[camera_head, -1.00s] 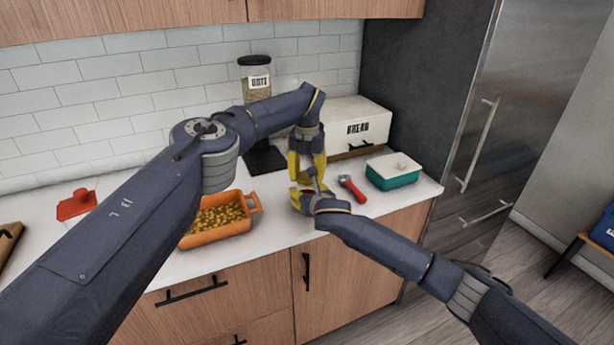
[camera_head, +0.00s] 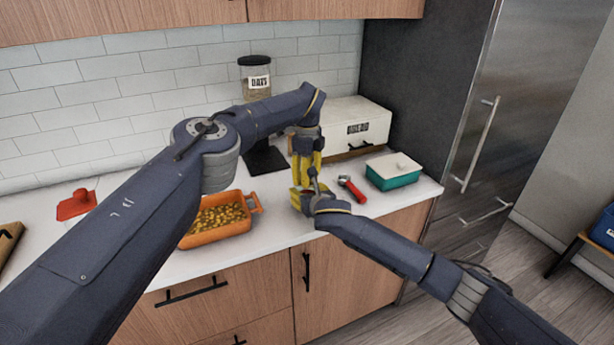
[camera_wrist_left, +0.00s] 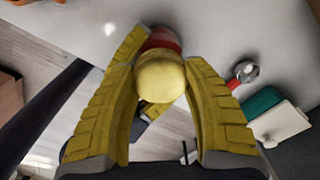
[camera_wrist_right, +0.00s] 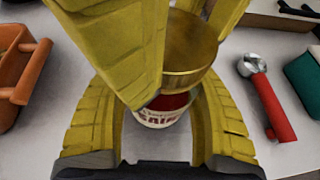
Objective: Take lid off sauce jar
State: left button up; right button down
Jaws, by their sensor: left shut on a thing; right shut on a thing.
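The sauce jar (camera_wrist_right: 160,112) is a white-labelled jar with red contents, between the fingers of my right gripper (camera_head: 302,198) on the counter. Its gold lid (camera_wrist_right: 190,48) is held above it by my left gripper (camera_head: 308,168), whose fingers come down from above. In the right wrist view, red sauce shows below the lid's edge, with a gap between lid and jar. In the left wrist view the lid (camera_wrist_left: 161,80) sits between the left fingertips, with the jar's red top (camera_wrist_left: 160,40) partly hidden behind it. In the head view both grippers mostly hide the jar.
An orange dish (camera_head: 215,236) stands left of the grippers. A red-handled tool (camera_head: 352,188) and a teal box with white lid (camera_head: 393,172) lie to the right. A bread box (camera_head: 350,125) and an oats jar (camera_head: 255,80) stand behind.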

dwell(0.3)
pick_arm(q)
jog(key=o, duration=1.3)
